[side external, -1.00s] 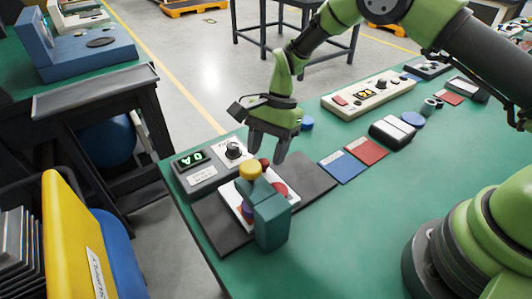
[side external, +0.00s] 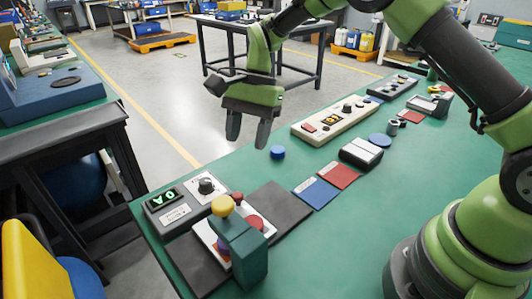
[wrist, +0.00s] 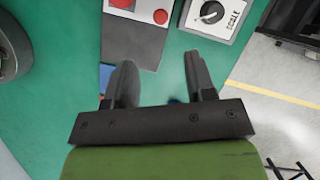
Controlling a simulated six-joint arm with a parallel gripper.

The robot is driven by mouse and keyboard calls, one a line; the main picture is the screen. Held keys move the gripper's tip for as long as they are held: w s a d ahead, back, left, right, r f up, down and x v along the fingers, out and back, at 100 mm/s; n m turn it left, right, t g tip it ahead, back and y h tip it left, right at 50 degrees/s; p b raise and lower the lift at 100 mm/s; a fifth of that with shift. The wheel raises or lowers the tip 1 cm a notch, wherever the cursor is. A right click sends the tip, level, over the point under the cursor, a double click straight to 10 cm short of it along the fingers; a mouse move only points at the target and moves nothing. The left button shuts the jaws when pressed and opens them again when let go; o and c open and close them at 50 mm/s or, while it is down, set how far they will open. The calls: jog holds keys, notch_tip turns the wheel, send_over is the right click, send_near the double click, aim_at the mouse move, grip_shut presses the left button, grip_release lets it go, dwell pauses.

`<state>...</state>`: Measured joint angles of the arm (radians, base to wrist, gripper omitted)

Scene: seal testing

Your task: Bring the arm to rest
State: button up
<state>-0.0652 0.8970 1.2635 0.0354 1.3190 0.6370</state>
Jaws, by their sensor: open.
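My gripper (side external: 248,142) hangs in the air above and behind the test fixture, fingers pointing down. In the wrist view my gripper (wrist: 159,68) has its two dark fingers apart with nothing between them. The teal fixture (side external: 249,258) with a yellow knob (side external: 222,205) stands on a white plate at the near left of the green table, apart from my fingers. A red disc (side external: 254,222) lies on the plate beside it. The wrist view shows a red button or disc (wrist: 160,17) on the white plate, above the fingers.
A grey meter with a lit green display (side external: 162,199) and a dial (side external: 206,185) stand behind the fixture.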

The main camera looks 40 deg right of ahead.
jog(key=s+d+r+n+t, duration=0.2)
jog(key=s+r, duration=0.2)
jog(key=r, duration=0.6)
jog(key=s+d+r+n+t+h, duration=0.1)
jog(key=s+d+r+n+t, duration=0.1)
jog(key=s, duration=0.7)
jog(key=s+d+r+n+t+h, duration=0.1)
jog(key=s+r+n+t, duration=0.3)
jog(key=s, duration=0.6)
jog(key=shift+s+d+r+n+t, duration=0.2)
jog(key=shift+d+r+n+t, duration=0.15)
jog(key=shift+n, duration=0.25)
